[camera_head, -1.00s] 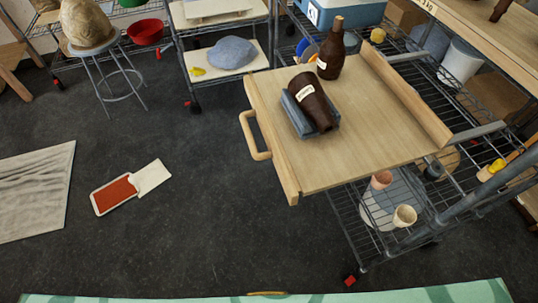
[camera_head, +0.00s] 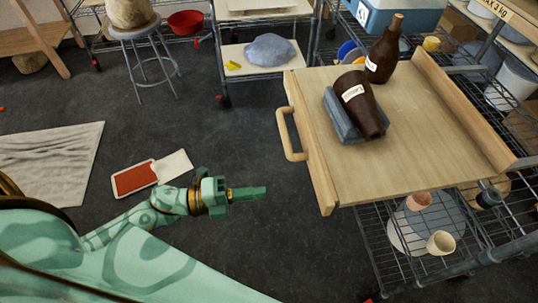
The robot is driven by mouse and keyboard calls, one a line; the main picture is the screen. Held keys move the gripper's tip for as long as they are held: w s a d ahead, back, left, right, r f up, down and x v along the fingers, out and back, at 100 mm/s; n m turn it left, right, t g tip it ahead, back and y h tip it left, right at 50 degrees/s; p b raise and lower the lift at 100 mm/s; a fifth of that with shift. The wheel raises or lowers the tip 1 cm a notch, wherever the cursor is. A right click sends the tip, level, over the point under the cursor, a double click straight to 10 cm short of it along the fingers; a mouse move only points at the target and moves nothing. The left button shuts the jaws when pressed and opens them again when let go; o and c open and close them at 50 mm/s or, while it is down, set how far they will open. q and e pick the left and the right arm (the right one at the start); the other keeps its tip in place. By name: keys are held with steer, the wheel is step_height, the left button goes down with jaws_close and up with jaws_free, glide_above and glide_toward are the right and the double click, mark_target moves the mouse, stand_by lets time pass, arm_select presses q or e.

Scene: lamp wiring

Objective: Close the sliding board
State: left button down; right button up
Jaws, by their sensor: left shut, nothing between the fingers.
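The sliding board (camera_head: 430,150) is a pale wooden board pulled out of a wire rack, with a wooden handle (camera_head: 287,135) on its left front edge. On it a brown bottle (camera_head: 362,103) lies tilted on a grey-blue cradle (camera_head: 341,119), and another brown bottle (camera_head: 382,58) stands upright near the back. My left gripper (camera_head: 262,191) is shut and empty, in front of and to the left of the board, apart from the handle. My right gripper is not in view.
The wire rack (camera_head: 425,262) below the board holds a pink cup (camera_head: 418,200) and a cream cup (camera_head: 441,243). A stool (camera_head: 143,50) and a shelf cart (camera_head: 262,75) stand at the back.

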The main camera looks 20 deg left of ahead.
mark_target(319, 183)
arm_select(q)
steer(key=x, duration=1.2)
steer(key=shift+w, duration=0.1)
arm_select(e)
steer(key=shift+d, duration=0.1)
